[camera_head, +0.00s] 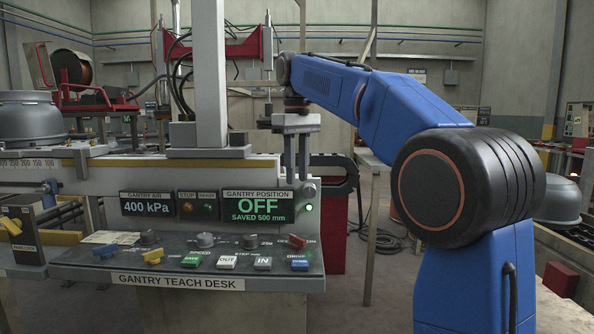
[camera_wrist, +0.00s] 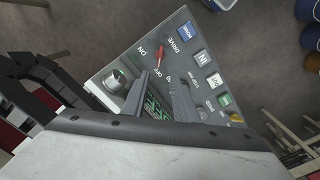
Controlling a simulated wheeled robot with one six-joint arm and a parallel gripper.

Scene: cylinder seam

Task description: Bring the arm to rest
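My gripper (camera_head: 296,178) hangs from my blue arm with its fingers pointing down, in front of the right end of the gantry teach desk (camera_head: 190,284). In the wrist view the two fingers of my gripper (camera_wrist: 160,90) stand apart with nothing held between them; part of a green display shows in the gap. The red drive switch (camera_head: 297,241) is below the fingers in the head view. It also shows in the wrist view as a red lever (camera_wrist: 160,58) near the ON and OFF labels, apart from the fingers.
The gantry position display (camera_head: 258,206) reads OFF, saved 500 mm, and the air display (camera_head: 147,203) reads 400 kPa. A pale upright column (camera_head: 209,75) stands left of my arm. A bench (camera_head: 374,168) lies behind; floor there is partly open.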

